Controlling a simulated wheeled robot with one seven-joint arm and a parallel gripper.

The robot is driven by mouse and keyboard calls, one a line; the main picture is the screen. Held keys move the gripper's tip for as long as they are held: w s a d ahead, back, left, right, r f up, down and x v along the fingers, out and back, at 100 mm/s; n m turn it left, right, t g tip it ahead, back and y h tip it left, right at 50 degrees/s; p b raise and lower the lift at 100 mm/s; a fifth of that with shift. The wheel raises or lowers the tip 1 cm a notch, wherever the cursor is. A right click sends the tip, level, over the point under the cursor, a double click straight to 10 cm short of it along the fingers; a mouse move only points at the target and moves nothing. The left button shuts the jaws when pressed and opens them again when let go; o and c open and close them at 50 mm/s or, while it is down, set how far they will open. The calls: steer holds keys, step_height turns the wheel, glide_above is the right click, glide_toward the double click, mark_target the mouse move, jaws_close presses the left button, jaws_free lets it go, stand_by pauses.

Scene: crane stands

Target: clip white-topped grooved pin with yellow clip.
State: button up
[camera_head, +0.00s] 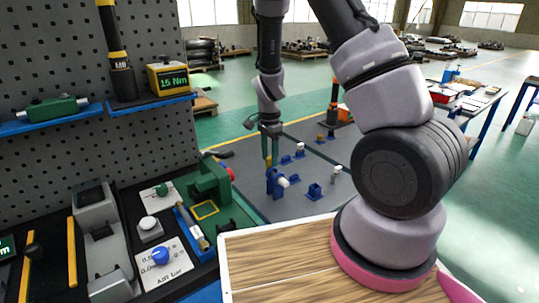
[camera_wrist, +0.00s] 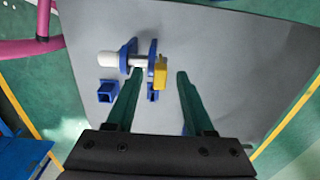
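The white-topped pin (camera_wrist: 110,59) lies sideways through a blue stand (camera_wrist: 152,50) in the wrist view, its white head on the left. In the head view the white head (camera_head: 283,181) shows at the blue stand (camera_head: 273,184). The yellow clip (camera_wrist: 160,73) is at the pin's right end, beside the stand's right plate. Whether it sits in a groove cannot be told. My gripper (camera_wrist: 161,75) is open, with green fingers apart on either side of the clip and visible gaps. In the head view my gripper (camera_head: 270,158) is just above the stand.
A small blue block (camera_wrist: 107,91) stands below the white head. Other blue stands (camera_head: 314,191) and white-topped parts (camera_head: 336,171) share the grey mat (camera_head: 245,186). A green fixture (camera_head: 210,182) is on the bench at left. The mat is bare to the right in the wrist view.

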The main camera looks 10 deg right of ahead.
stand_by(0.4)
steer(key=shift+r, duration=2.55)
steer(key=s+d+r+n+t+y, duration=0.15)
steer(key=s+r, duration=0.25)
steer(key=r, duration=0.8)
steer(key=s+d+r+n+t+y, duration=0.1)
steer(key=s+d+r+n+t, duration=0.2)
steer(key=r, duration=1)
steer(key=s+d+r+n+t, duration=0.1)
steer(key=s+r+n, duration=0.3)
steer(key=s, duration=0.9)
steer(key=shift+d+r+n+t, duration=0.15)
steer(key=shift+r+n+t, duration=0.2)
steer(key=shift+r+t, duration=0.95)
steer(key=shift+r+g+h, duration=0.25)
steer(key=shift+r+g, duration=0.15)
steer(key=shift+g, duration=0.05)
